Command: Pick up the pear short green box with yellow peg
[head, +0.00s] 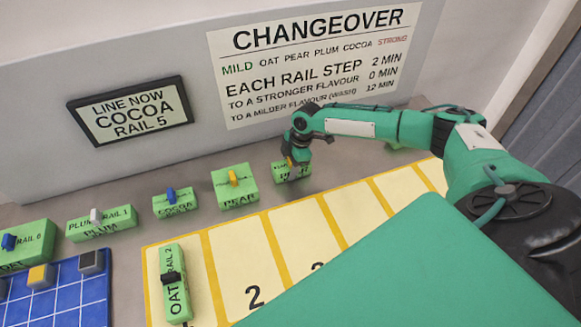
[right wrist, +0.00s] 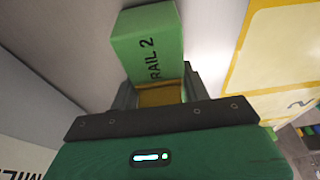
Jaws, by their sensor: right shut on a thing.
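A short green box (head: 294,174) with a yellow peg stands on the grey surface below the sign; its front label is partly covered and looks like PEAR. My right gripper (head: 299,157) points down over it, shut on its yellow peg. In the right wrist view the yellow peg (right wrist: 160,95) sits between the fingers, and the green box (right wrist: 147,42) reads RAIL 2 on top. The box looks to be resting on the surface; I cannot tell whether it is lifted. My left gripper is not in view.
Left of it stand a bigger PEAR box (head: 234,188) with a yellow peg, a COCOA box (head: 175,204) and a PLUM box (head: 101,224). An OAT box (head: 175,283) lies on the numbered yellow-edged mat (head: 245,258). A blue rack (head: 85,309) is at lower left.

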